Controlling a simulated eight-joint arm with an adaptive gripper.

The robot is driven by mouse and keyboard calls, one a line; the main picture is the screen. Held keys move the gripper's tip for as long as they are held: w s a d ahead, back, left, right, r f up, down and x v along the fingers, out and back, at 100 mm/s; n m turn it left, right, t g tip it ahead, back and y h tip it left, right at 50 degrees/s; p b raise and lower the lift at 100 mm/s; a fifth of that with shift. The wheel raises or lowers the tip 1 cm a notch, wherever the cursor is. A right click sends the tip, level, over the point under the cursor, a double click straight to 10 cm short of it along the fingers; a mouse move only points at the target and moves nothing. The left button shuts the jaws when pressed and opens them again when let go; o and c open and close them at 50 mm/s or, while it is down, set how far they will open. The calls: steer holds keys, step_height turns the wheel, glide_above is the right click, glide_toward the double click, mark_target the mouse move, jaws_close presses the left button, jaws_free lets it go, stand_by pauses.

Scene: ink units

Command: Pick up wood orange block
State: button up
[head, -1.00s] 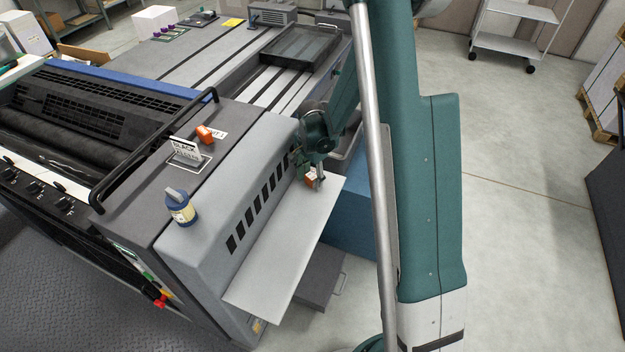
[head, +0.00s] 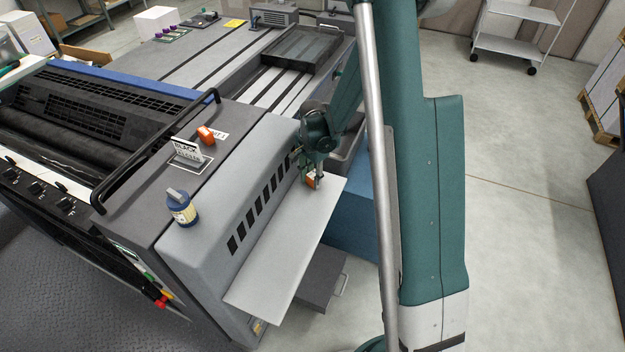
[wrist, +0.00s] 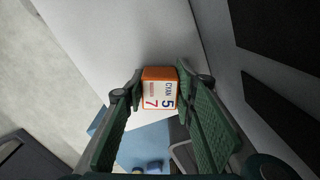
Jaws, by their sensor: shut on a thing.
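The wood orange block (wrist: 160,73) is in the middle of the wrist view, between the two fingers of my gripper (wrist: 161,90). Its near face is white and printed with "CYAN 5 7". In the head view the orange block (head: 311,181) shows at the far end of the light grey shelf (head: 285,245), partly hidden by my gripper (head: 314,183). My gripper is shut on the block from both sides. I cannot tell whether the block touches the shelf.
The slotted machine wall (head: 262,200) runs along the shelf's left side. A blue box (head: 362,222) is below right.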

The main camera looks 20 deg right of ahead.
mark_target(312, 175)
step_height(312, 175, up, 9)
steer(key=shift+r+p, duration=0.1)
steer(key=shift+p, duration=0.4)
steer(key=shift+r, duration=0.1)
